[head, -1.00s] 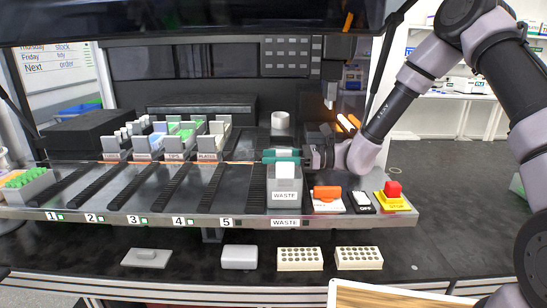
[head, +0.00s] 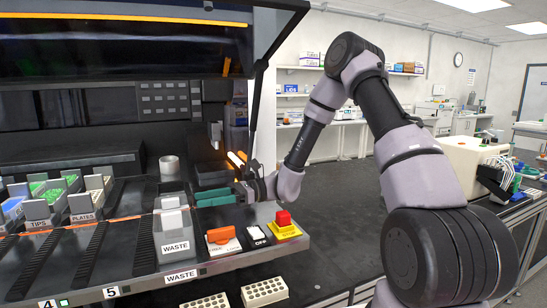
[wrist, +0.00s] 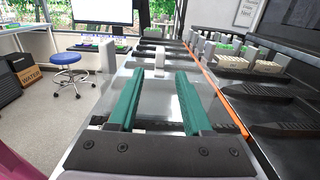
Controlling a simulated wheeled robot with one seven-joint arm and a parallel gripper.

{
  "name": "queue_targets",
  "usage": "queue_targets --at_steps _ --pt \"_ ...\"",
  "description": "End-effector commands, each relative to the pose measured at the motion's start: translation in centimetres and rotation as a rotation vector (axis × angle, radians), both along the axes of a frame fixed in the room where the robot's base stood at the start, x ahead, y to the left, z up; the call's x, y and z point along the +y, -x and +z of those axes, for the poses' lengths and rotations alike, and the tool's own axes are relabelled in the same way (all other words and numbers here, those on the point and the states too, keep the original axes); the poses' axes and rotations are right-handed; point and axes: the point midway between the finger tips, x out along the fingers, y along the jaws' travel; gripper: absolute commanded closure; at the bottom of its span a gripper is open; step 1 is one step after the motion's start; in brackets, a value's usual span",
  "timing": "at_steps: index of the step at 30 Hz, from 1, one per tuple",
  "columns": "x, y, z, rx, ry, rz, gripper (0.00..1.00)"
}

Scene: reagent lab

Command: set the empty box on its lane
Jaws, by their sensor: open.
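A grey box (head: 174,228) with a WASTE label on its front stands upright on the deck in the head view, above the front-edge WASTE lane label (head: 181,276). A paler piece shows at its top; I cannot tell whether the box is empty. My gripper (head: 200,197), with teal fingers, is just right of the box's upper part, and I cannot tell whether they touch. In the wrist view my gripper (wrist: 160,82) is open, with a gap between the teal fingers. A small pale block shows beyond this gap; I cannot tell whether it is part of the box.
Right of the box are an orange switch (head: 223,236), a white OFF switch (head: 257,234) and a red stop button (head: 283,219). Racks of TIPS (head: 39,215) and PLATES (head: 82,208) stand left. Lane 5 (head: 111,292) looks bare. Perforated blocks (head: 264,291) lie on the front bench.

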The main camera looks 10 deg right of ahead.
Motion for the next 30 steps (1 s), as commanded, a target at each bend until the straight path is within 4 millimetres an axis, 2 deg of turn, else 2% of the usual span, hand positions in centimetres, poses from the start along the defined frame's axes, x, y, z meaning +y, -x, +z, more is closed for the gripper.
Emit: queue_targets --at_steps 5,11,21,30 --pt "-0.9 0.9 1.3 -0.086 0.055 0.040 0.50" --pt "-4.7 3.8 4.4 -0.372 0.259 0.161 0.50" --pt "-14.3 7.8 10.1 -0.886 0.671 0.300 0.50" --pt "-23.3 11.3 16.1 -1.303 1.036 0.318 0.50"
